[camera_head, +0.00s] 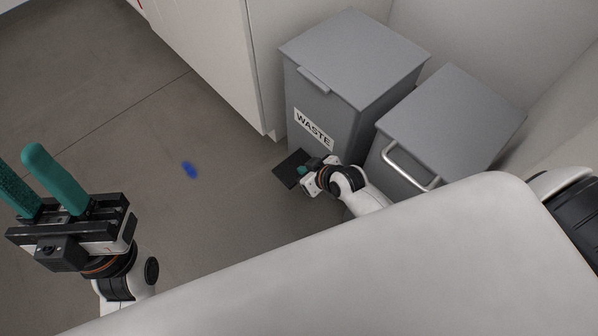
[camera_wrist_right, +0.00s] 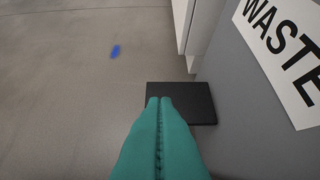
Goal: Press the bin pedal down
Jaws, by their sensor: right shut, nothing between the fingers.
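The grey waste bin (camera_head: 345,70) stands against the cabinet with its lid down and a WASTE label (camera_head: 314,128) on its front. Its black pedal (camera_head: 290,168) sticks out low at the front, and it also shows in the right wrist view (camera_wrist_right: 195,99). My right gripper (camera_head: 303,171) is at the pedal, with its green fingers (camera_wrist_right: 160,104) shut together and empty. The fingertips overlap the pedal's left part in the wrist view; I cannot tell whether they touch it. My left gripper (camera_head: 30,178) is at the left, its two green fingers apart and nothing between them.
A second grey bin (camera_head: 455,115) with a metal handle (camera_head: 405,170) stands to the right of the waste bin. A white cabinet (camera_head: 215,50) is on its left. A blue spot (camera_head: 190,170) lies on the open floor, which is otherwise clear.

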